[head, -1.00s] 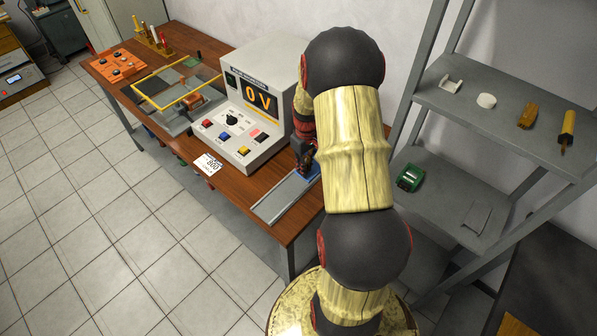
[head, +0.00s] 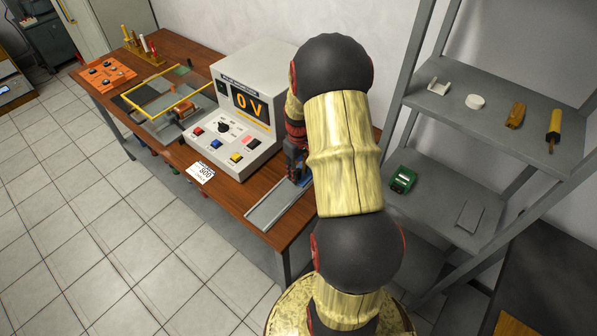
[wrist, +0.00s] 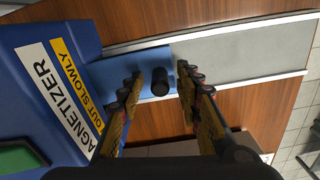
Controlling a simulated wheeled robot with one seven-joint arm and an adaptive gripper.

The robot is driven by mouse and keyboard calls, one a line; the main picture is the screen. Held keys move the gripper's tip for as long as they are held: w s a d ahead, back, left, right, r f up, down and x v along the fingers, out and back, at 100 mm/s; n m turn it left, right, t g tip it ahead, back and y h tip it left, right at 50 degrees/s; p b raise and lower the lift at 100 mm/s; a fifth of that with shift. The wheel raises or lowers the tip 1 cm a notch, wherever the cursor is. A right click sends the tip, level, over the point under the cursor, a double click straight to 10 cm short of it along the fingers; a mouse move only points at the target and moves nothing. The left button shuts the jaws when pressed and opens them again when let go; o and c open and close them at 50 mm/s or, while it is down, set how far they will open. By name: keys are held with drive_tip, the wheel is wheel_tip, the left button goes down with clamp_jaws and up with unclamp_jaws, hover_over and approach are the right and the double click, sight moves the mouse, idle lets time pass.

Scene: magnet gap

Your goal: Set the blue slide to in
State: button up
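The blue slide (wrist: 153,64) is a flat plate with an upright black knob (wrist: 160,81), in a grey track (wrist: 240,52) in the wrist view. Its left end meets the blue magnetizer box (wrist: 42,85), which carries a yellow "out slowly" label. My gripper (wrist: 160,78) is open, its fingers on either side of the knob with a gap at each side. In the head view my gripper (head: 296,172) is low over the track (head: 277,207); my arm hides the magnetizer box and most of the slide.
A white card (head: 201,172) lies at the table's front edge. A grey shelf (head: 440,175) with small parts stands to the right. The floor in front is clear.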

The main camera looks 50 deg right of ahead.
wheel_tip(320, 180, up, 12)
idle(0.6)
idle(0.5)
